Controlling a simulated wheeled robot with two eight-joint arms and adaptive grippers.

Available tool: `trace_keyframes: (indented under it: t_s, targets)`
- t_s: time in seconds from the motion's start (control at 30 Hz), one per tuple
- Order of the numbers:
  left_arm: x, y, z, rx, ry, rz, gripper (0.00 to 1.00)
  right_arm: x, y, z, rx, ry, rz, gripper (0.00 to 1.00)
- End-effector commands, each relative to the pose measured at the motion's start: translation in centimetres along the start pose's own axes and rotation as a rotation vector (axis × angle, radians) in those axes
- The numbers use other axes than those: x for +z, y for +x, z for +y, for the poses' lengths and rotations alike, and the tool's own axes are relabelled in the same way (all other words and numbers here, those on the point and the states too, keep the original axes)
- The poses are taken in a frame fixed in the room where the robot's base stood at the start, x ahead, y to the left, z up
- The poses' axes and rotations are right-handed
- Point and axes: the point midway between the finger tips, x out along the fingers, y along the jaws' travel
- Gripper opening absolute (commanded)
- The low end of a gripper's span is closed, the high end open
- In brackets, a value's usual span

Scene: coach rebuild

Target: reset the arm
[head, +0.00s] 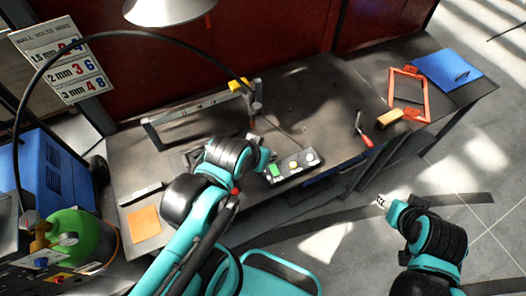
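My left gripper (264,153) is over the workbench, at the left end of a small dark control box. The control box (293,167) has a green button (275,170), a yellowish button (294,165) and a pale button (309,157) on top. I cannot tell whether the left gripper touches the box or whether its fingers are open. My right gripper (382,201) is over the floor in front of the bench, apart from everything. Its fingers are too small to read. A torch-like tool (256,107) hangs at the end of a black arched cable (150,36) behind the box.
The dark workbench (320,105) carries a grey metal frame (190,109), an orange frame (395,95), a blue plate (447,70), a red-handled tool (364,136) and an orange square (144,222). A blue machine (45,175) and green cylinder (80,240) stand left. A lamp (168,10) hangs above.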

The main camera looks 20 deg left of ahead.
Motion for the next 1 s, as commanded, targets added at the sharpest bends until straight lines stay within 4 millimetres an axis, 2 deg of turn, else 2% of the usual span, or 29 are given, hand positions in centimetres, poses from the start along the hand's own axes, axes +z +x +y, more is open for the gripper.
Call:
trace_keyframes:
  t_s: [0.27, 0.63, 1.0]
  targets:
    - [0.2, 0.3, 0.0, 0.000, 0.001, -0.001, 0.30, 0.2, 0.3, 0.0, 0.000, 0.000, 0.000, 0.42]
    - [4.2, 5.9, -0.1, -0.001, 0.002, -0.002, 0.30, 4.2, 5.9, 0.0, 0.000, 0.000, 0.000, 0.42]
    - [4.3, 5.9, -0.1, -0.001, 0.002, -0.002, 0.30, 4.2, 5.9, 0.0, 0.000, 0.000, 0.000, 0.42]
